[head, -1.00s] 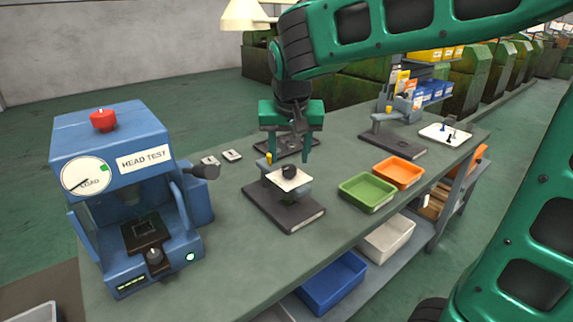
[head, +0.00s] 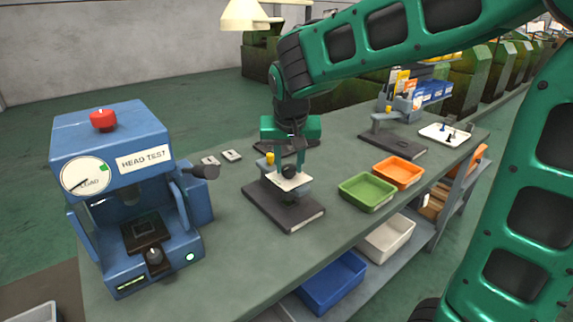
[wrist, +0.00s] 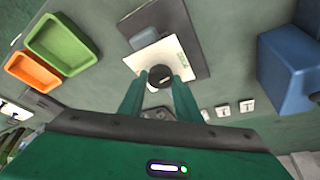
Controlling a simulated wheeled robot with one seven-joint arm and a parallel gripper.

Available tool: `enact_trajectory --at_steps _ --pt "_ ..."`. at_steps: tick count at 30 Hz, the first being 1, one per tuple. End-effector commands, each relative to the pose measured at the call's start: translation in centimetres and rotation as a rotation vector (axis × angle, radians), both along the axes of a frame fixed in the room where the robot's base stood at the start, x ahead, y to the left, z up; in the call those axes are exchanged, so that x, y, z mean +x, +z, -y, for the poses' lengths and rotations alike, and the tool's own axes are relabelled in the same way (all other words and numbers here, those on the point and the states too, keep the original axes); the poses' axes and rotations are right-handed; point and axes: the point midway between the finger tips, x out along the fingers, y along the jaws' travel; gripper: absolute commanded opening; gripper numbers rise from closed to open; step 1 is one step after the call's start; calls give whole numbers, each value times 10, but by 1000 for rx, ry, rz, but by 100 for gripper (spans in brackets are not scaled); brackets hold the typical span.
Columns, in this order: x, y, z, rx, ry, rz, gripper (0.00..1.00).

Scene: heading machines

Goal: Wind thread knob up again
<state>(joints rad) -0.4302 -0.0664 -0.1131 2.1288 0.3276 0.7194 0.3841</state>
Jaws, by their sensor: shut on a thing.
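The thread knob (head: 289,172) is a small black round knob on a white plate (head: 299,183) of a gauge stand with a dark base (head: 284,207). In the wrist view the knob (wrist: 160,76) shows from above with a light mark on its top. My gripper (head: 290,165) is down at the plate. Its green fingers (wrist: 157,84) are shut on the knob, one on each side of it. The fingertips are partly hidden in the head view.
A blue head test machine (head: 125,190) stands at the left. Green (head: 367,191) and orange (head: 398,172) trays lie to the right. Small grey pieces (head: 232,155) lie behind the machine.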

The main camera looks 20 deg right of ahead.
Motion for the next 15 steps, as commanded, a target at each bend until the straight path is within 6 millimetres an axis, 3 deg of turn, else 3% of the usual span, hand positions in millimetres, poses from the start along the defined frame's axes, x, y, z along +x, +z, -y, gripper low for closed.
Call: enact_trajectory --at_steps 8,15 --pt "0 1 1 2 66 1 8" --pt "-1 1 3 3 226 1 8"
